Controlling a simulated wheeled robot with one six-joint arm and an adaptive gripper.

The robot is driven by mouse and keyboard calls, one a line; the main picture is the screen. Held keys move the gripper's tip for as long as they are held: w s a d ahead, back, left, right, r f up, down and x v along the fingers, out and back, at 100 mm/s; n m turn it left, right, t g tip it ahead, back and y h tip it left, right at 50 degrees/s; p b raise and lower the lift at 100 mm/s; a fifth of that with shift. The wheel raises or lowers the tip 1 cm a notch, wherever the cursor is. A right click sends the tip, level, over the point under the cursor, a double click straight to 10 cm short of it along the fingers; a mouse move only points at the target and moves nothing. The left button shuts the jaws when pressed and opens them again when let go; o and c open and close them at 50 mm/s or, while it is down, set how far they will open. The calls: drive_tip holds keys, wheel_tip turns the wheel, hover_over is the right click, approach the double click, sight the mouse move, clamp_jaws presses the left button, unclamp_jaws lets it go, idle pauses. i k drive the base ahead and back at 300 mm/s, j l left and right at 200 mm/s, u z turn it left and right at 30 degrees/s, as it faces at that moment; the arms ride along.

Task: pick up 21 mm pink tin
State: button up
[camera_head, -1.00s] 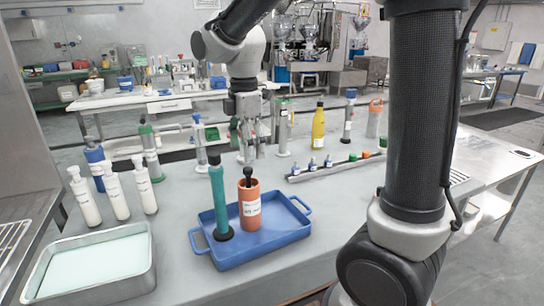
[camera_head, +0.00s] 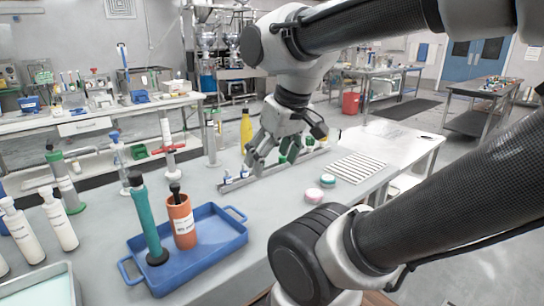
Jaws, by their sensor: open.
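Two small round tins sit on the bench top to the right of the grey rail, close together. My gripper (camera_head: 272,156) is open and empty, pointing down above the rail, to the left of and beyond the tins. It partly hides the rail and the small bottles there.
The grey rail (camera_head: 236,184) holds small bottles. A blue tray (camera_head: 213,257) with a teal cylinder (camera_head: 146,220) and an orange cylinder (camera_head: 182,222) stands at front left. A yellow bottle (camera_head: 246,128) stands behind my gripper. A ribbed white mat (camera_head: 358,168) lies right of the tins.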

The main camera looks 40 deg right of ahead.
sight(314, 196)
drive_tip(key=z, duration=1.25)
drive_tip(key=i+l+u, duration=0.15)
drive_tip(key=l+u, duration=0.2)
drive_tip(key=l, duration=0.2)
drive_tip(key=l+u, duration=0.3)
drive_tip(key=l, duration=0.3)
